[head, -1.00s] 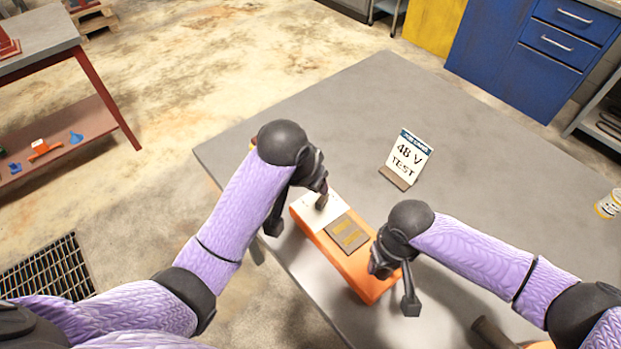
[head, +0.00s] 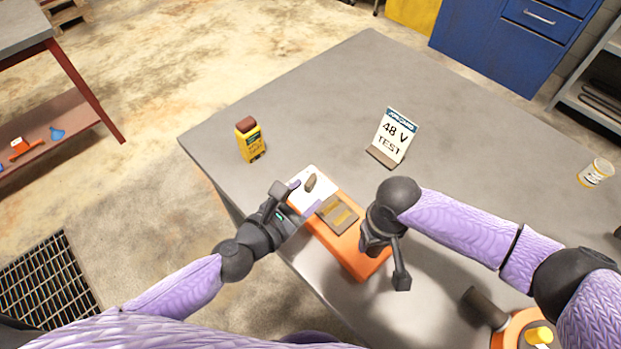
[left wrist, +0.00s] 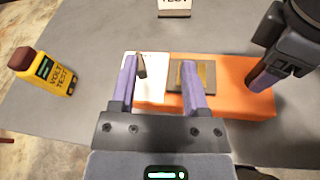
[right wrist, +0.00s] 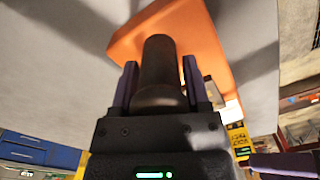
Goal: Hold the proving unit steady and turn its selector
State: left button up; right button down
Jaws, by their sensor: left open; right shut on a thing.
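The proving unit (head: 350,250) is an orange box on the grey table, with a white panel (head: 322,178) at its far-left end and a brown-gold plate (head: 338,213) in the middle. The selector (head: 310,182) is a small brown knob on the white panel; it also shows in the left wrist view (left wrist: 141,66), upright near the left finger. My left gripper (head: 304,197) is open over the white panel, its fingers not closed on the selector. My right gripper (head: 371,243) is shut on a dark round handle (right wrist: 158,70) at the unit's near end.
A yellow volt tester (head: 250,140) stands at the table's left edge. A 48 V test sign (head: 393,135) stands behind the unit. A white jar (head: 596,172) is at right. Another orange item with a yellow knob (head: 539,335) lies near my right arm. The table's back is clear.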

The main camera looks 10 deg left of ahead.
aim_at(309, 183)
pick_arm(q)
jog(key=a+f+n+y, duration=0.3)
jog(key=f+n, duration=0.1)
jog(key=n, duration=0.1)
jog(key=shift+g, duration=0.3)
jog(key=x, duration=0.9)
jog(key=shift+w+a+f, duration=0.1)
jog(key=shift+w+f, duration=0.05)
jog(key=shift+w, duration=0.25)
jog(key=shift+w+d+f, duration=0.2)
jog(key=shift+d, duration=0.1)
grip_shut()
